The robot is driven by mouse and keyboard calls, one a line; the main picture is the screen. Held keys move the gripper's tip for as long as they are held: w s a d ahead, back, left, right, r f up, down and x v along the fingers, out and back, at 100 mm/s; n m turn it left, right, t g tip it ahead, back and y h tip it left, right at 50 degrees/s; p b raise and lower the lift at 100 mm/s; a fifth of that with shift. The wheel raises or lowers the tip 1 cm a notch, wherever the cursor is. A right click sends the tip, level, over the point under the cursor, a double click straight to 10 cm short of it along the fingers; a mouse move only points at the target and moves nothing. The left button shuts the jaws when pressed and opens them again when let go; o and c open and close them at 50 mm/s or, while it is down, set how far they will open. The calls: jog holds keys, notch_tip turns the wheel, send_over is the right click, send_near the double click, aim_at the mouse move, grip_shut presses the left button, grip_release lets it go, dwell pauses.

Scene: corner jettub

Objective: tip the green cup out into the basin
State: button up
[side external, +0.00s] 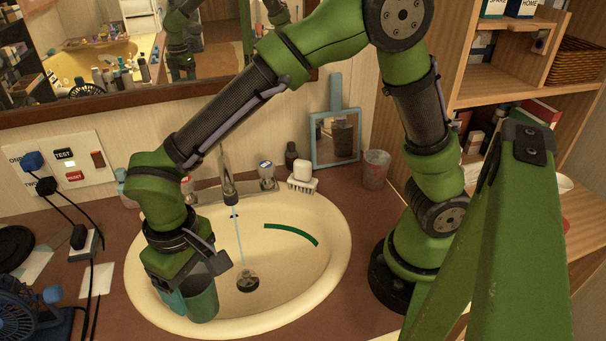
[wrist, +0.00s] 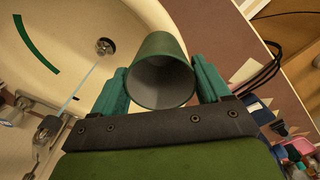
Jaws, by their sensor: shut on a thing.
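The green cup (side external: 203,303) is between the fingers of my gripper (side external: 184,294), which is shut on it over the front left of the basin (side external: 338,240). In the wrist view the cup (wrist: 160,46) sits between both teal fingers (wrist: 160,85). Its round mouth faces the wrist camera, and the grey inside shows nothing that I can make out. The cup looks about upright in the side view, its rim partly hidden by my gripper. I cannot tell whether its base touches the basin.
A thin stream runs from the tap (side external: 228,178) to the drain (side external: 248,281). A curved green strip (side external: 291,233) lies on the basin wall. A soap bottle and brush (side external: 302,178), a mirror (side external: 336,137) and a tumbler (side external: 375,169) stand behind. Cables (side external: 92,240) lie left.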

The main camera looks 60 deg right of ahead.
jog(key=shift+d, duration=0.1)
jog(key=shift+d+f+y, duration=0.2)
jog(key=shift+d+y, duration=0.3)
jog(key=shift+y, duration=0.05)
jog(key=shift+d+f+y, duration=0.2)
jog(key=shift+d+y, duration=0.25)
jog(key=shift+y, duration=0.1)
jog(key=d+f+y, duration=0.2)
jog(key=d+y, duration=0.3)
jog(key=y, duration=0.2)
jog(key=shift+w+d+f, duration=0.15)
jog(key=shift+d+f, duration=0.15)
jog(key=shift+d, duration=0.05)
jog(key=shift+d+r+g+y+p, duration=0.15)
jog(key=shift+d+r+y, duration=0.05)
jog(key=shift+y, duration=0.65)
jog(key=shift+d+r+g+y+p, duration=0.15)
jog(key=shift+d+r+y, duration=0.05)
jog(key=shift+y, duration=0.65)
jog(key=r, duration=0.1)
jog(key=r+y, duration=0.1)
jog(key=r, duration=0.1)
jog(key=shift+d+r+y, duration=0.15)
jog(key=shift+d+y, duration=0.15)
jog(key=shift+y, duration=0.1)
dwell(0.5)
jog(key=shift+w+d+r+y, duration=0.1)
jog(key=shift+d+r+y, duration=0.6)
jog(key=shift+r+y, duration=0.1)
